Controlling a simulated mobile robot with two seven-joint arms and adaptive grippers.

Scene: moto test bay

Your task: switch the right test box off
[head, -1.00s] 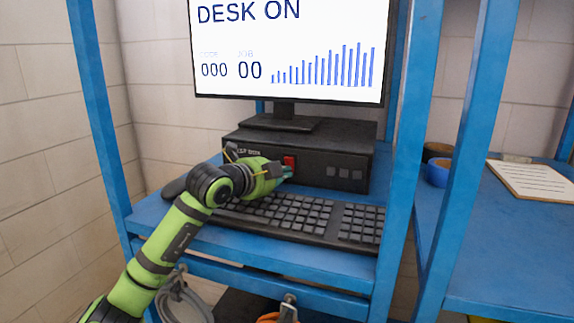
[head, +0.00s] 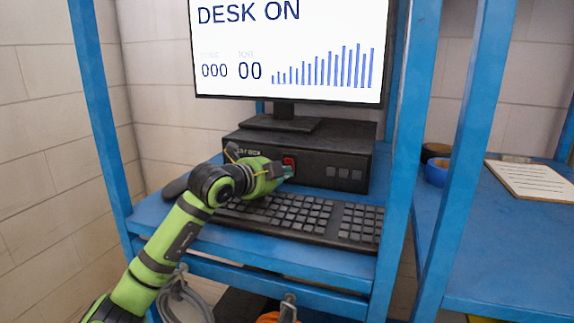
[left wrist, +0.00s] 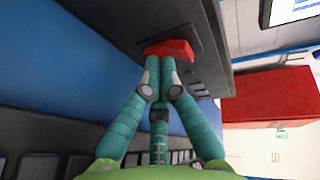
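The test box (head: 345,150) is a low black case under the monitor, with a red switch (head: 289,161) on its front. The monitor (head: 290,45) above it reads "DESK ON". My left gripper (head: 287,172) is at the lower edge of the red switch. In the left wrist view its teal fingers (left wrist: 167,62) are closed together, with nothing between them. Their tips meet the underside of the red switch (left wrist: 170,47); they look in contact, but the exact touch is hard to tell. My right gripper is not in view.
A black keyboard (head: 300,218) lies on the blue shelf just below my left gripper. Blue posts (head: 403,150) stand to the right. Beyond them a blue bench holds a blue cup (head: 437,172) and a clipboard (head: 535,180).

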